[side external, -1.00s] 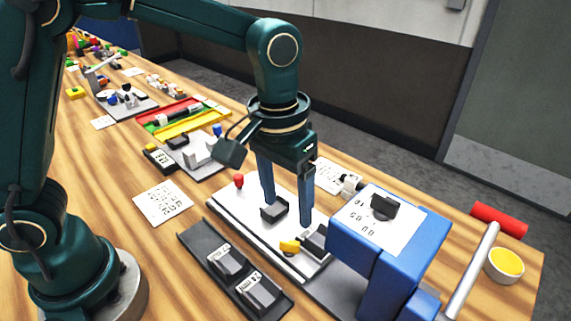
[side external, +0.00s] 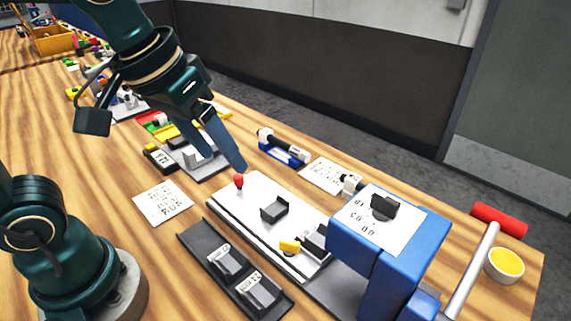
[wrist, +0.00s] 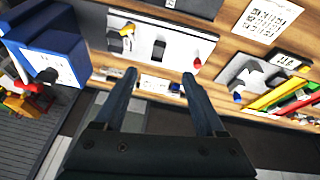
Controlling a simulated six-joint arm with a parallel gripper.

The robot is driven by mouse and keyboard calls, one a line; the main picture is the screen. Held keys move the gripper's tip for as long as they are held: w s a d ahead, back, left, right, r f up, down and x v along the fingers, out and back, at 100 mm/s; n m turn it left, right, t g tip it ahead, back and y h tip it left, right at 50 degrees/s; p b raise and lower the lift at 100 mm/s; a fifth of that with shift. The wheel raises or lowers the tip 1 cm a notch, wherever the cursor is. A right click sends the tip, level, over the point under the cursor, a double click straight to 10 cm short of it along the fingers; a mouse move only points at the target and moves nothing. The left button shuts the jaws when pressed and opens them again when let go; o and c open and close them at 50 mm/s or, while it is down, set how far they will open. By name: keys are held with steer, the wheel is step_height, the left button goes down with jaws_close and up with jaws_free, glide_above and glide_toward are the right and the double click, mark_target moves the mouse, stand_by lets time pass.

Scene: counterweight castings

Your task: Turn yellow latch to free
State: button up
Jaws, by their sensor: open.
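The yellow latch (side external: 290,246) is at the near right end of a white plate (side external: 238,205), beside a dark grey block (side external: 314,240). It also shows in the wrist view (wrist: 127,31), near the top left. A small dark grey bracket (side external: 274,209) sits mid-plate, and a red knob (side external: 239,181) is at the plate's far left end. My gripper (side external: 225,162) is open and empty, tilted, in the air near the red-knob end and well apart from the latch. In the wrist view my two fingers (wrist: 159,74) are spread with nothing between them.
A blue stand (side external: 388,250) with a dial on its top rises close to the plate's right end. A black tray (side external: 200,238) with two grey castings lies in front. A blue holder (side external: 284,155) stands behind, and a white bracket fixture (side external: 198,158) is left of the plate.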

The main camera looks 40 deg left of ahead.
steer(key=shift+m+t, duration=0.3)
steer(key=shift+t, duration=0.4)
steer(key=shift+s+a+f, duration=0.25)
steer(key=shift+s+a, duration=0.1)
steer(key=shift+s, duration=0.45)
steer(key=shift+s+a+f, duration=0.3)
steer(key=shift+s+a, duration=0.1)
steer(key=shift+s, duration=0.35)
steer(key=shift+s+a+f, duration=0.25)
steer(key=shift+s+a, duration=0.1)
steer(key=shift+s, duration=0.45)
